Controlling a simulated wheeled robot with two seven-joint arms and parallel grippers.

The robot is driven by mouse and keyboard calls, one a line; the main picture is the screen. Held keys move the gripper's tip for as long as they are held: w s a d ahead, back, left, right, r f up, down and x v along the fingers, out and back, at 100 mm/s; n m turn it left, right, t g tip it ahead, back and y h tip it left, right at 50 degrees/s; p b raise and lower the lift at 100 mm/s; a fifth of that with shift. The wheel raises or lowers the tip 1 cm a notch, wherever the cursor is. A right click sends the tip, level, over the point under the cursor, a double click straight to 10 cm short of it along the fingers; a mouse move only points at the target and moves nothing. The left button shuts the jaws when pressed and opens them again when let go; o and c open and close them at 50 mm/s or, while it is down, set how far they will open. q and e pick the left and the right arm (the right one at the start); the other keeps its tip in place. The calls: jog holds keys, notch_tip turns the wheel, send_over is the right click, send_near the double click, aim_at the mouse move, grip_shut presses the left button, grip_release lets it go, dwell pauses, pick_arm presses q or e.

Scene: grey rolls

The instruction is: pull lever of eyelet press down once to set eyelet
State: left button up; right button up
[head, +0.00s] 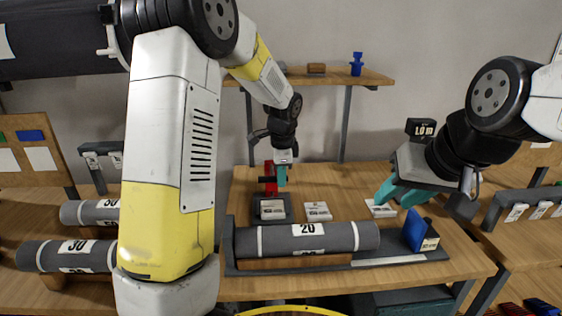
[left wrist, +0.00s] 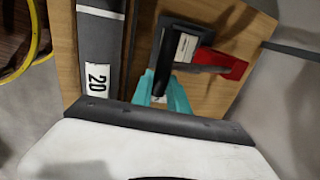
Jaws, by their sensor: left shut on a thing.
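The eyelet press has a red body (head: 269,170) and a dark base (head: 287,209), and stands on the wooden table behind the grey roll. In the left wrist view its red part (left wrist: 228,66) lies beyond the fingers. My left gripper (head: 282,182) reaches down to the press from above. In the left wrist view my left gripper (left wrist: 164,98) is shut on the press's black lever (left wrist: 178,76), which runs between the teal fingers. The eyelet itself cannot be made out. My right gripper (head: 398,192) is open and empty above the table's right side.
A grey roll (head: 284,238) labelled 20 lies in a rack along the table front. A blue block (head: 416,229) stands at its right end. White cards (head: 318,211) lie right of the press. More rolls (head: 42,256) are at left. A shelf (head: 345,77) is behind.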

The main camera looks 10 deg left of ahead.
pick_arm(q)
jog(key=shift+s+f, duration=0.15)
jog(key=shift+f, duration=0.15)
jog(key=shift+s+f, duration=0.15)
jog(key=shift+f, duration=1.65)
